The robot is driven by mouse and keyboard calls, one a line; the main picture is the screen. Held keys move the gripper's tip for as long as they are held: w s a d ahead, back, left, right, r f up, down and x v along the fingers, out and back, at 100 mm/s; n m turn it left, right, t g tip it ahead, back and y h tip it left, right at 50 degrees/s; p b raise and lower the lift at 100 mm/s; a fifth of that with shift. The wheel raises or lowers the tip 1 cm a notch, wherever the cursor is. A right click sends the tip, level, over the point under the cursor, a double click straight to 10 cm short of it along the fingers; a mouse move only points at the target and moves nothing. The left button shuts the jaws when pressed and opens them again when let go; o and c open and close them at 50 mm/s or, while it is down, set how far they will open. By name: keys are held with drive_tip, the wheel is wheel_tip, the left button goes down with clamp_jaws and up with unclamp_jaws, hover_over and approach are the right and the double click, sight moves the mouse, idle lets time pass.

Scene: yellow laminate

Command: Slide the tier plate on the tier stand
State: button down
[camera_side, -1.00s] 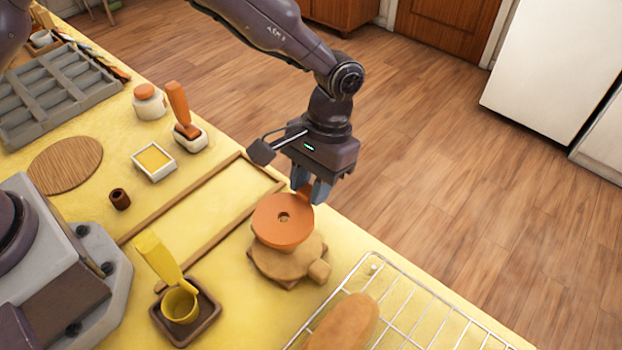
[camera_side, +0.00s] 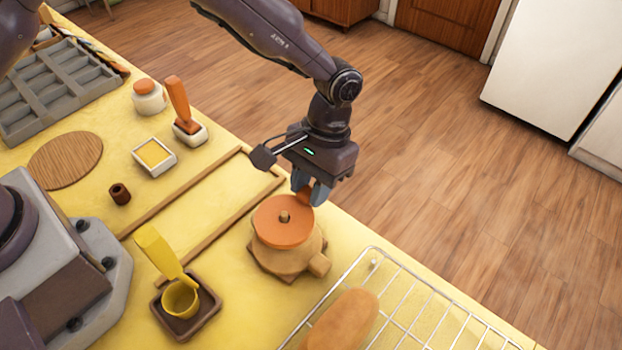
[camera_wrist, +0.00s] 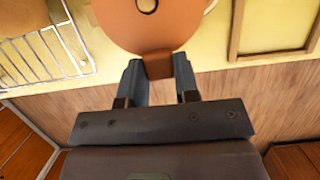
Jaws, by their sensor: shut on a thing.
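The orange round tier plate (camera_side: 270,228) has a centre hole and a small tab at its rim. My gripper (camera_side: 311,194) is shut on that tab at the plate's far right edge. In the wrist view, the fingers (camera_wrist: 157,70) pinch the tab of the plate (camera_wrist: 125,25). The tan tier stand (camera_side: 285,262) is under the plate, with a knob at its lower right. The tip of its post shows in the plate's hole. The plate looks about level. Whether it touches the stand's body below, I cannot tell.
A wire rack (camera_side: 420,315) with a bread loaf (camera_side: 343,322) lies to the right. A yellow cup (camera_side: 181,301) on a brown square tray (camera_side: 207,318) stands to the left. A wooden frame (camera_side: 215,192) lies behind on the table. The table edge is close behind the stand.

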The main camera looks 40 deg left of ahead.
drive_tip(key=shift+f, duration=0.3)
idle(0.4)
drive_tip(key=c, duration=0.8)
unclamp_jaws()
drive_tip(key=shift+c, duration=0.5)
drive_tip(key=v, duration=0.7)
drive_tip(key=shift+w, duration=0.1)
